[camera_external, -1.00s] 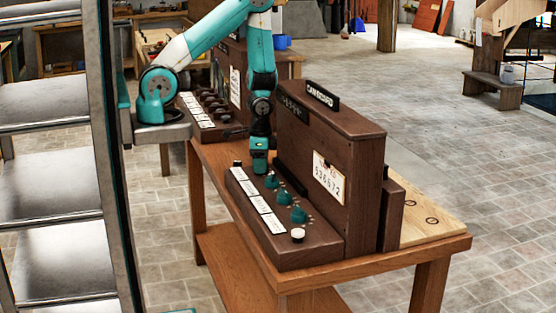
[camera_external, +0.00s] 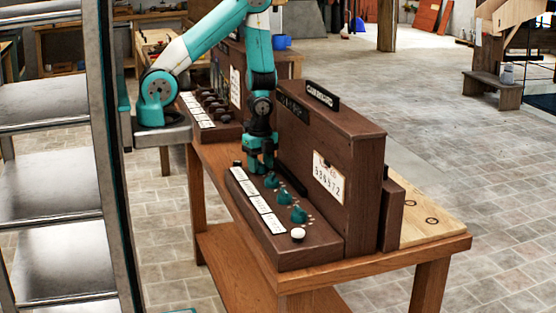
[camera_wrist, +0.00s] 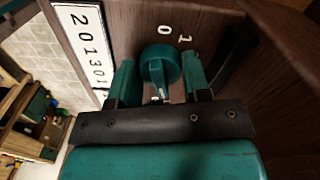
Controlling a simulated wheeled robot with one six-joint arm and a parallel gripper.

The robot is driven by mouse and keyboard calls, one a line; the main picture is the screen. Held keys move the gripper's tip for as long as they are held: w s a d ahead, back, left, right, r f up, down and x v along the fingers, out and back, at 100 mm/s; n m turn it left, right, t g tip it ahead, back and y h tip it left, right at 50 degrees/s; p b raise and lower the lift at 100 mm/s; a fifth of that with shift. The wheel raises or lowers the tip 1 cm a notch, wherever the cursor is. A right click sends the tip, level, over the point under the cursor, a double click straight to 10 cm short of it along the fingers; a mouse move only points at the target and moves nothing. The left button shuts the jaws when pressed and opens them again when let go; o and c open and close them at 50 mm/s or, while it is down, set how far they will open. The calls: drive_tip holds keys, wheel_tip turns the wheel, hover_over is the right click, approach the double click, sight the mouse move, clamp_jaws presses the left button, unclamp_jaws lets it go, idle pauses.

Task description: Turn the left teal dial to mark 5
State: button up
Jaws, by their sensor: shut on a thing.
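A teal dial (camera_wrist: 158,66) sits between the two fingers of my gripper (camera_wrist: 158,82) in the wrist view. The gripper is shut on it. The printed marks 0 and 1 show just beyond the dial on the brown panel; the other marks are hidden. I cannot tell which mark the dial points at. In the external view my gripper (camera_external: 261,168) points down at the far end of the sloping panel and hides the held dial. Other teal dials (camera_external: 272,181) (camera_external: 284,197) (camera_external: 299,215) stand in a row nearer the camera.
A white button (camera_external: 298,234) is at the panel's near end, and white cards (camera_external: 256,206) line its left edge. The upright brown cabinet (camera_external: 330,150) rises close beside the gripper. Another panel with dark knobs (camera_external: 212,105) stands behind. The stone floor at right is open.

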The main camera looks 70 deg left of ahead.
sight(261, 161)
drive_tip(key=shift+w+m, duration=0.1)
drive_tip(key=shift+m, duration=0.7)
drive_tip(key=o, duration=0.9)
drive_tip(key=shift+o, duration=0.2)
drive_tip(key=shift+r, duration=0.1)
wheel_tip(261, 161, up, 17)
drive_tip(key=shift+r, duration=0.15)
